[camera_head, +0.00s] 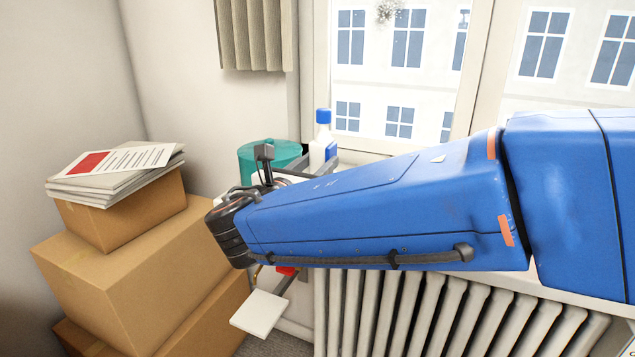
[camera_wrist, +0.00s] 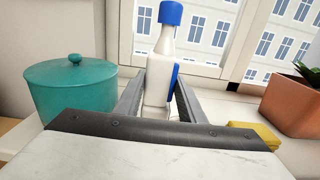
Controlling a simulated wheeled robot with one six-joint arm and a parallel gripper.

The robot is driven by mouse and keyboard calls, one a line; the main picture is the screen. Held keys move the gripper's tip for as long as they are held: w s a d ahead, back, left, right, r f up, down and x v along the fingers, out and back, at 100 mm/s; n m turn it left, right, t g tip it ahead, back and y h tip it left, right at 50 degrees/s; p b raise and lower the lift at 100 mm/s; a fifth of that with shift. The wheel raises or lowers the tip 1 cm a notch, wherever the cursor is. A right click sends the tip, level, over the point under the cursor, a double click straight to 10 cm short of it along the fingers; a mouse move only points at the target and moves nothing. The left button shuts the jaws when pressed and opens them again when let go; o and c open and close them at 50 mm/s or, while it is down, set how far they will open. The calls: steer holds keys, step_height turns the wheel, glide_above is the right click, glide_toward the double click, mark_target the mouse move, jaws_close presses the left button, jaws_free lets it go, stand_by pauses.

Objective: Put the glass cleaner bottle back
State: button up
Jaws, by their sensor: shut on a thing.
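The glass cleaner bottle (camera_wrist: 158,85) is white with a blue cap and a blue label. In the wrist view it stands upright between the two fingers of my gripper (camera_wrist: 160,100), which is shut on it. In the head view the bottle (camera_head: 322,145) shows behind my blue arm, by the window, and its lower part is hidden. My gripper (camera_head: 326,170) is mostly hidden there by the arm. Whether the bottle's base touches the sill cannot be told.
A teal lidded pot (camera_wrist: 72,90) stands left of the bottle. A yellow cloth or sponge (camera_wrist: 254,133) and a terracotta planter (camera_wrist: 294,104) are on the right. Stacked cardboard boxes (camera_head: 120,280) with papers (camera_head: 120,165) stand at left. A radiator (camera_head: 420,315) is below the sill.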

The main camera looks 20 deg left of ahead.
steer(key=shift+f, duration=1.9)
steer(key=shift+f, duration=0.15)
steer(key=o, duration=0.7)
steer(key=shift+c, duration=0.2)
steer(key=shift+s, duration=0.15)
steer(key=s, duration=1.1)
steer(key=shift+s+a, duration=0.35)
steer(key=shift+a, duration=0.1)
steer(key=shift+s, duration=0.1)
